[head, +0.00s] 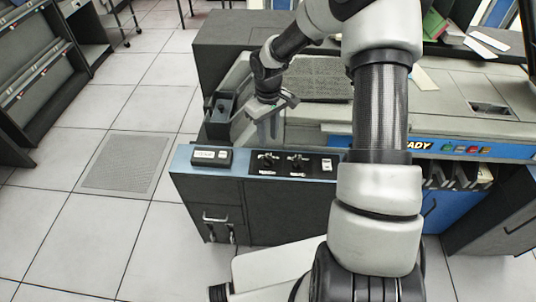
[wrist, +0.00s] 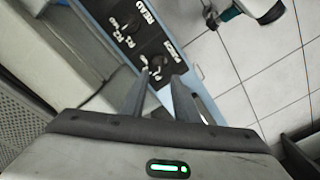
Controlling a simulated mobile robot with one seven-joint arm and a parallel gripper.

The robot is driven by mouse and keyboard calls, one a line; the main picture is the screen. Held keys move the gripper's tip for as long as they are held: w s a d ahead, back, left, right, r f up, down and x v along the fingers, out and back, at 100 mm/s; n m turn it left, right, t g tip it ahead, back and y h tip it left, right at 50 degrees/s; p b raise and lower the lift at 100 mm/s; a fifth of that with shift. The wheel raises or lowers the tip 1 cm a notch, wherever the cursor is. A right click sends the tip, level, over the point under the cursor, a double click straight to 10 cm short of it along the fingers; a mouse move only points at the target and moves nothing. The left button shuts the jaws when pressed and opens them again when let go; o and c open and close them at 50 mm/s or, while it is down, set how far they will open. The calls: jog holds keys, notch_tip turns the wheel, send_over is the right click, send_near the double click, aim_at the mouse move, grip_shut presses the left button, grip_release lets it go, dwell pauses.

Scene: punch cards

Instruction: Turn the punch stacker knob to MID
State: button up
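The panel carries two small dark knobs. The one beside the label that seems to read PUNCH is the punch stacker knob (wrist: 157,64), and it shows as the left of the pair in the head view (head: 267,160). The other, by the label READ, is the read knob (wrist: 128,41) (head: 296,162). My gripper (head: 270,138) is over the machine, just behind the panel's left knob. In the wrist view my gripper (wrist: 159,76) is open and empty, with its fingertips close to the punch knob. I cannot tell whether they touch it. The knob's pointer setting is too small to read.
A box with a light label (head: 211,156) sits left of the knobs on the blue panel edge (head: 183,160). A white switch (head: 327,164) is to their right. The card machine extends behind and right. Open tiled floor lies left, with a floor grate (head: 122,165).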

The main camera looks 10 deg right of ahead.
aim_at(268, 158)
notch_tip(268, 158, down, 10)
jog(key=shift+r, duration=0.15)
jog(key=shift+c, duration=0.4)
grip_shut()
